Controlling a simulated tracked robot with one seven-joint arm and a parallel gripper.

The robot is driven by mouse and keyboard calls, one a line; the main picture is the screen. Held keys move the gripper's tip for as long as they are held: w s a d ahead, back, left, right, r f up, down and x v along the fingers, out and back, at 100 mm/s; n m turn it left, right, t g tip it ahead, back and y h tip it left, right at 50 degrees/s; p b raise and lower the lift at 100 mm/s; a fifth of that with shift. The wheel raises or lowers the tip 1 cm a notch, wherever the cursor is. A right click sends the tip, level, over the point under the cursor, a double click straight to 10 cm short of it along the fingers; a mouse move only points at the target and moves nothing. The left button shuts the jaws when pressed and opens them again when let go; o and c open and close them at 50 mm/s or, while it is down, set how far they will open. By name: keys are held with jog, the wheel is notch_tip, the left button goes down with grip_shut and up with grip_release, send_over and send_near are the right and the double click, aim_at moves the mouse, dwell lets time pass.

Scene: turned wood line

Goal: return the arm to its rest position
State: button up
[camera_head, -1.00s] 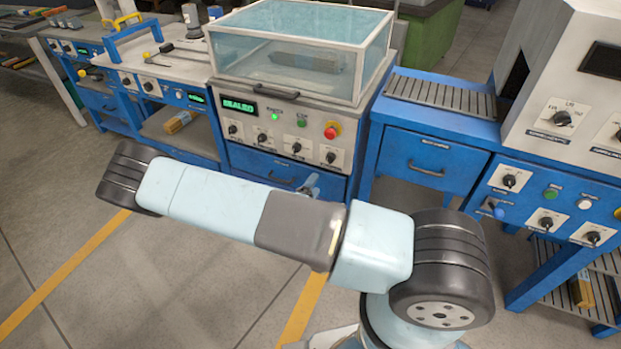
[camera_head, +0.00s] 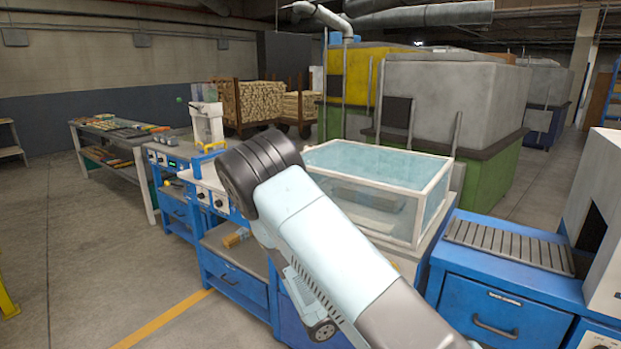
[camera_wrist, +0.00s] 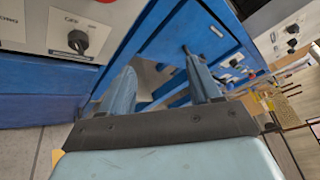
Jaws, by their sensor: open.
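My arm (camera_head: 330,255) crosses the lower middle of the head view, rising from the bottom right to a dark ribbed joint (camera_head: 260,175). It stands in front of the blue machine line and hides part of it. I cannot make out my gripper's fingertips in the head view. In the wrist view my gripper (camera_wrist: 161,82) is open, its two bluish fingers wide apart with nothing between them. Blue cabinet fronts lie beyond the fingers, and a black knob on a pale plate (camera_wrist: 78,40) is at the upper left.
A glass-covered box (camera_head: 385,195) stands just behind my arm. A slatted bed (camera_head: 508,245) on a blue cabinet (camera_head: 490,310) is at right. A tool bench (camera_head: 115,135) stands far left. Open grey floor (camera_head: 90,260) lies at lower left.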

jog(key=s+d+r+m+g+y, duration=0.3)
jog(key=s+r+m+y, duration=0.15)
jog(key=r+m, duration=0.55)
jog(key=s+d+r+m+g+y, duration=0.25)
jog(key=s+r+m, duration=0.25)
jog(key=r+m, duration=0.45)
jog(key=s+a+r+m+t+y, duration=0.1)
jog(key=s+r+m+t+y, duration=0.1)
jog(key=s+r+m, duration=0.4)
jog(key=s+a+r+m+t+y, duration=0.1)
jog(key=s+r+m+t+y, duration=0.2)
jog(key=r, duration=0.9)
jog(key=s+m+y, duration=0.2)
jog(key=s+m, duration=0.2)
jog(key=s, duration=0.1)
jog(key=shift+s+a+r, duration=0.15)
jog(key=shift+s+r, duration=0.15)
jog(key=shift+r, duration=0.05)
